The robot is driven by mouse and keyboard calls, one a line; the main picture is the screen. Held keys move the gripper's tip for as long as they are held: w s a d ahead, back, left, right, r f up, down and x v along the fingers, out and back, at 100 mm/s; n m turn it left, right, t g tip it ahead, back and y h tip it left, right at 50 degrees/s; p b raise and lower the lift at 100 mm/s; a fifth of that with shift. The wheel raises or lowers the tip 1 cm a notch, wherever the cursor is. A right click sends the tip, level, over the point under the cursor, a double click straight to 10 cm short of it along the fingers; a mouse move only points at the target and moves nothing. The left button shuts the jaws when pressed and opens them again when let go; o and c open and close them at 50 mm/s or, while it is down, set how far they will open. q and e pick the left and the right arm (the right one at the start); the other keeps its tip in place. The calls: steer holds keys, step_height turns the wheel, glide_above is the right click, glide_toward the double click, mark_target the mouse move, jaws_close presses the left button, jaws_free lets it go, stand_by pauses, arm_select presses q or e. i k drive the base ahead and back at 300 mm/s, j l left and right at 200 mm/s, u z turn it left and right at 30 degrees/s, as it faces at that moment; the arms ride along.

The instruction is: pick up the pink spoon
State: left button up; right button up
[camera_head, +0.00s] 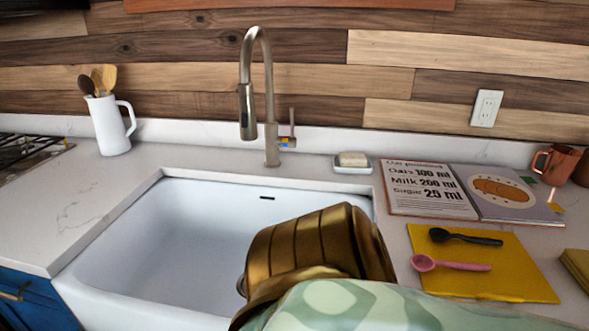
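The pink spoon (450,264) lies on a yellow mat (520,277) on the counter at the right. Its round bowl points left and its handle points right. A black spoon (465,237) lies just behind it on the same mat, apart from it. A brass-coloured link and a green patterned part of my own arm fill the bottom middle, left of the mat and in front of the sink. No gripper fingers show, so neither gripper is in view.
A white sink (150,262) with a tall tap (271,100) is at centre-left. A soap dish (352,168), an open recipe book (430,200) and a copper mug (556,165) stand behind the mat. A yellow item (577,266) is at the right edge. A white jug (109,125) holds utensils.

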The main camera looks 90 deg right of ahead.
mark_target(421, 263)
steer(key=z, duration=2.6)
